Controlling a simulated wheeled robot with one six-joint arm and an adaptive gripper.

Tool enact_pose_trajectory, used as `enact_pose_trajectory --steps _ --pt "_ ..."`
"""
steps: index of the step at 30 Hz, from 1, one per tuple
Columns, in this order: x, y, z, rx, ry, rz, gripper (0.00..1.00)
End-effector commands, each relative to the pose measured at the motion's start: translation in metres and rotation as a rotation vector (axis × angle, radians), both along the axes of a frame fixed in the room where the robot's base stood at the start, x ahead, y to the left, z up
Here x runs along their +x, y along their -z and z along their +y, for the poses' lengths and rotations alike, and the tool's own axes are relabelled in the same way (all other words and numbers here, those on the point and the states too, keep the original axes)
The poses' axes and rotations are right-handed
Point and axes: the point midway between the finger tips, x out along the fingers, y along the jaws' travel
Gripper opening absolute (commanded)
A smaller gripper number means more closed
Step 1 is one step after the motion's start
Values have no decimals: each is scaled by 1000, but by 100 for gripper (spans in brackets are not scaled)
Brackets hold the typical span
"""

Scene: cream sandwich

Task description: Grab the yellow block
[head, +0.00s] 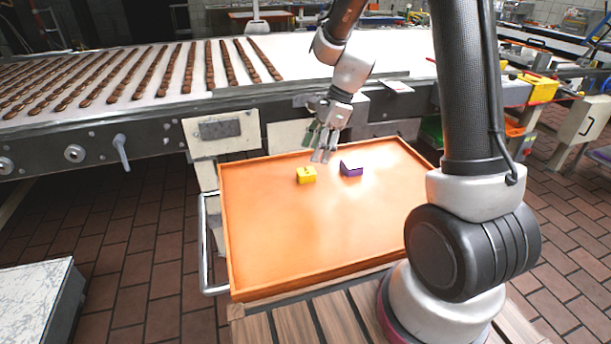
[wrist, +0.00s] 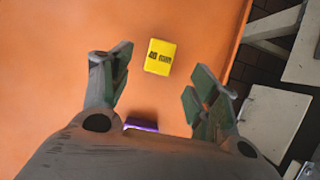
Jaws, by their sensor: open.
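The yellow block (head: 306,175) lies on the orange tray (head: 290,235), toward its far side. In the wrist view the yellow block (wrist: 160,57) has dark markings on its top and lies ahead of the fingertips, between their lines. My gripper (head: 322,150) is above the tray, a little right of and beyond the yellow block in the head view. In the wrist view my gripper (wrist: 160,85) has its fingers wide apart with nothing between them.
A purple block (head: 351,169) lies right of the yellow one. It shows partly in the wrist view (wrist: 141,125), mostly hidden by my gripper's body. The tray has a raised rim. A conveyor (head: 150,100) with rows of brown pieces stands behind. The tray's near half is clear.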

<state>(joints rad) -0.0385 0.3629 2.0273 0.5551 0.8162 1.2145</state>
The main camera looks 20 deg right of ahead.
Motion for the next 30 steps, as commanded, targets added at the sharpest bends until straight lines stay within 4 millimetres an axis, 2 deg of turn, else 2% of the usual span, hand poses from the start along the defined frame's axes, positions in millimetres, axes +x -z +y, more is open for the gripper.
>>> enact_pose_trajectory --steps 13,22,30 --pt "0 58 24 -1 -3 2 61" --pt "1 63 26 -2 -3 -1 61" --pt "0 63 26 -2 -3 -1 12"
